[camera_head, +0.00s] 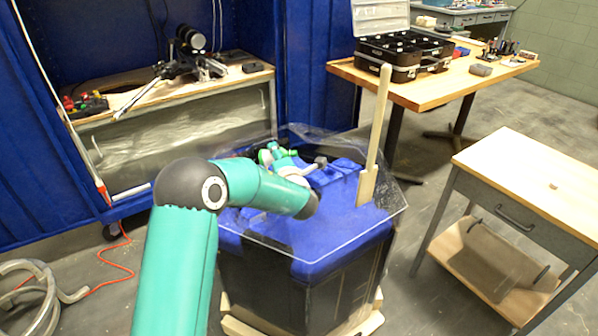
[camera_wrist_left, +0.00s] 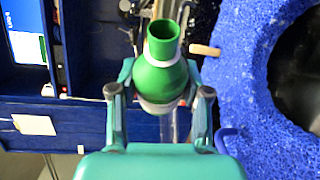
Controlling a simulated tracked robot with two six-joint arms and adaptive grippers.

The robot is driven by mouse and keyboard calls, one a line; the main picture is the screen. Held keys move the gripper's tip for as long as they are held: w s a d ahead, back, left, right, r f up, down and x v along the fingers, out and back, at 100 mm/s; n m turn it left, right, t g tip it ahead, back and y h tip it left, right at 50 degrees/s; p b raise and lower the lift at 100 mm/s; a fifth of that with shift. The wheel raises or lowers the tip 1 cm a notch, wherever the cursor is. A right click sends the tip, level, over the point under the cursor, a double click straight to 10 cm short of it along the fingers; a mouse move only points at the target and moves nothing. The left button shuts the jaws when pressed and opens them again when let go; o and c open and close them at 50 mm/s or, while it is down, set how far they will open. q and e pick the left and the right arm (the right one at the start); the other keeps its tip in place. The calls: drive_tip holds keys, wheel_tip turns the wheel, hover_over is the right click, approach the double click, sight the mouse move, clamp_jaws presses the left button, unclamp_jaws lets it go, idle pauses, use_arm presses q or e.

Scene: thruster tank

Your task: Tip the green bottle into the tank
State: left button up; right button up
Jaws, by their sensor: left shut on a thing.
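The green bottle (camera_wrist_left: 160,80) shows in the left wrist view with its open neck away from the palm. My left gripper (camera_wrist_left: 160,92) is shut on it, one finger on each side. In the head view my left arm reaches over the tank, and its gripper (camera_head: 287,165) is partly hidden by the wrist; a bit of green beside it may be the bottle (camera_head: 265,157). The tank (camera_head: 300,285) has dark sides, a blue top and a clear hexagonal rim. In the left wrist view a rough blue ring around a dark hollow (camera_wrist_left: 300,65) lies right of the bottle. My right gripper is not in view.
A wooden paddle (camera_head: 369,185) stands upright at the tank's right side. A wooden-topped drawer table (camera_head: 530,165) is at the right. A bench with open black cases (camera_head: 400,55) stands behind. A hose (camera_head: 40,290) lies on the floor at left.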

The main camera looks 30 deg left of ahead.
use_arm(q)
drive_tip(key=shift+r, duration=0.15)
idle(0.5)
drive_tip(key=shift+f+m+y, duration=0.3)
drive_tip(key=shift+m+y, duration=0.1)
drive_tip(key=shift+m, duration=0.6)
idle(1.8)
drive_tip(key=shift+d+r+m+p, duration=0.1)
drive_tip(key=shift+r+m+p, duration=0.2)
drive_tip(key=shift+m, duration=0.2)
idle(1.8)
